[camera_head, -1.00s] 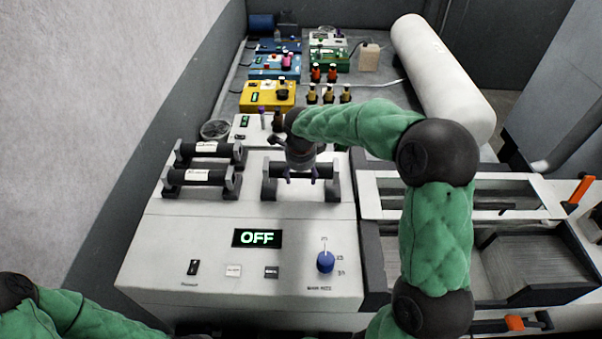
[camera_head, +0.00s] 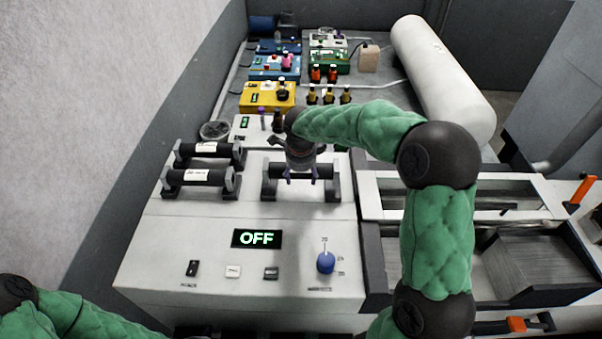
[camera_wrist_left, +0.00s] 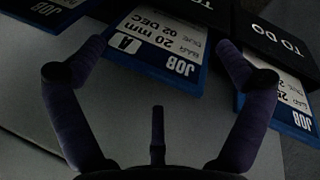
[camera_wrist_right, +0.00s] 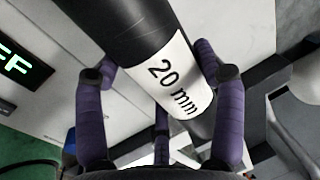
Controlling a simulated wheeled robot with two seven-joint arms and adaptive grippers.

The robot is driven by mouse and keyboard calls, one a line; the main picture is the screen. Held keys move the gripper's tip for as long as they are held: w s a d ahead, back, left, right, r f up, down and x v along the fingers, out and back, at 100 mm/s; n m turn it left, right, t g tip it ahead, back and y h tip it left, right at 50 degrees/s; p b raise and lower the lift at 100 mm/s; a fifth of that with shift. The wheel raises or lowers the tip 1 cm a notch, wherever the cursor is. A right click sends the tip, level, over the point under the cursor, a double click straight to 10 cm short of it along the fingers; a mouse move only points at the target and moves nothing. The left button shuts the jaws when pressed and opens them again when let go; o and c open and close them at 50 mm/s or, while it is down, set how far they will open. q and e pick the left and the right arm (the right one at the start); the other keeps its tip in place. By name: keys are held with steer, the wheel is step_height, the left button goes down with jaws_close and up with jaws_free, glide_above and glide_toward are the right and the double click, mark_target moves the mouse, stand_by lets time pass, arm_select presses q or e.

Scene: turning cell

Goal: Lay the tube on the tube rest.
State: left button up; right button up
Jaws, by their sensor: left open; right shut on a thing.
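The tube (camera_wrist_right: 172,78) is black with a white label reading "20 mm". In the right wrist view it runs between the fingers of my right gripper (camera_wrist_right: 160,82), which is shut on it. In the head view my right gripper (camera_head: 301,177) comes down over the tube rest (camera_head: 334,187), whose two dark end supports stand on the white panel. The tube lies across between these supports, partly hidden by the gripper; I cannot tell whether it touches them. My left gripper (camera_wrist_left: 160,65) is open and empty above job cards in the left wrist view.
Two other black rollers (camera_head: 198,177) lie on dark supports at left. In front are an OFF display (camera_head: 257,239) and a blue knob (camera_head: 326,262). Coloured boxes with bottles (camera_head: 267,96) stand behind. A large white cylinder (camera_head: 440,75) lies at back right.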

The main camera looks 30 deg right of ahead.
steer(key=shift+f+b, duration=0.5)
steer(key=shift+b, duration=0.3)
stand_by(0.7)
steer(key=shift+b, duration=0.65)
stand_by(0.9)
steer(key=shift+s+b+x, duration=0.1)
steer(key=shift+b+x, duration=0.55)
steer(key=shift+b, duration=0.1)
steer(key=shift+s+b+x, duration=0.15)
steer(key=shift+b+x, duration=0.45)
steer(key=shift+b, duration=0.15)
stand_by(1.2)
steer(key=shift+a+f+b, duration=0.15)
steer(key=shift+f+b, duration=0.05)
steer(key=shift+b, duration=0.2)
stand_by(0.6)
stand_by(0.3)
steer(key=o, duration=1.5)
steer(key=shift+o, duration=0.5)
steer(key=shift+r, duration=0.1)
